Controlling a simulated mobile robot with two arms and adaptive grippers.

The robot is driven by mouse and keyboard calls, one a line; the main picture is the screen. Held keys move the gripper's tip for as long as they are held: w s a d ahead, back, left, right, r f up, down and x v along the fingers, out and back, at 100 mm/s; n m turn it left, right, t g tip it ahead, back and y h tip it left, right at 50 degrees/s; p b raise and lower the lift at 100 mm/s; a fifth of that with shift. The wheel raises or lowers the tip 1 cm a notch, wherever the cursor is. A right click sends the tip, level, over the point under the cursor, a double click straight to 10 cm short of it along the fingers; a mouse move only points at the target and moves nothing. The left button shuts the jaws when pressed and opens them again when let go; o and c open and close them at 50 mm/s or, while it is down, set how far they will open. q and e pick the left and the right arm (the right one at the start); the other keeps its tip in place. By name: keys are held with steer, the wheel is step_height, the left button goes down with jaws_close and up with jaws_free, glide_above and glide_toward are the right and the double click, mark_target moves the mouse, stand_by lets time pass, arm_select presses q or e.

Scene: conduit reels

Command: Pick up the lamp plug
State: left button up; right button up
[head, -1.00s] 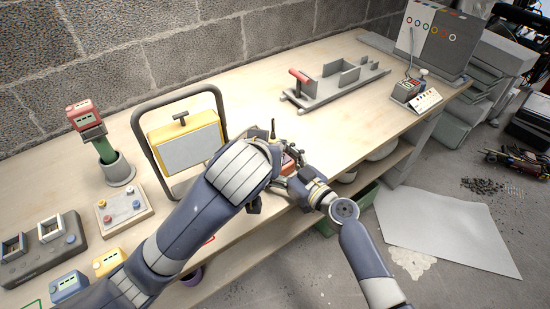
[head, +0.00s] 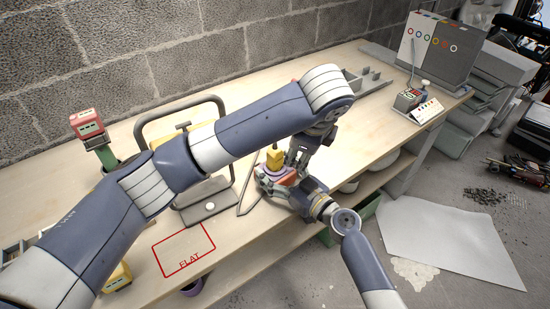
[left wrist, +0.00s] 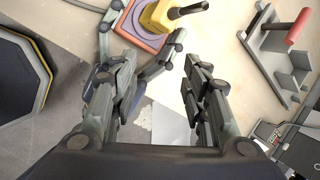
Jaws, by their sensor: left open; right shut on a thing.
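In the left wrist view, the yellow piece (left wrist: 160,17) sits on the orange base (left wrist: 133,29) at the top. My right gripper (head: 281,181) is shut on the base, its contact partly hidden. My left gripper (head: 297,168) is open and empty, just right of the yellow piece; its spread fingers (left wrist: 162,92) show in the left wrist view. The floodlight (head: 165,127) is partly hidden behind my left arm.
A grey rack with a red handle (left wrist: 278,42) lies to the right. A red "FLAT" outline (head: 185,248) marks bare table at the front. A colour-marked panel (head: 430,45) and a small device (head: 408,100) stand at the far right.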

mark_target(277, 150)
arm_select(q)
step_height(277, 150, up, 4)
steer(key=w+a+m+g+y, duration=0.2)
steer(key=m, duration=0.4)
steer(key=x, duration=1.1)
steer(key=shift+w+a+f, duration=0.2)
steer(key=shift+a+f, duration=0.05)
steer(key=shift+a, duration=0.1)
steer(key=c, duration=0.8)
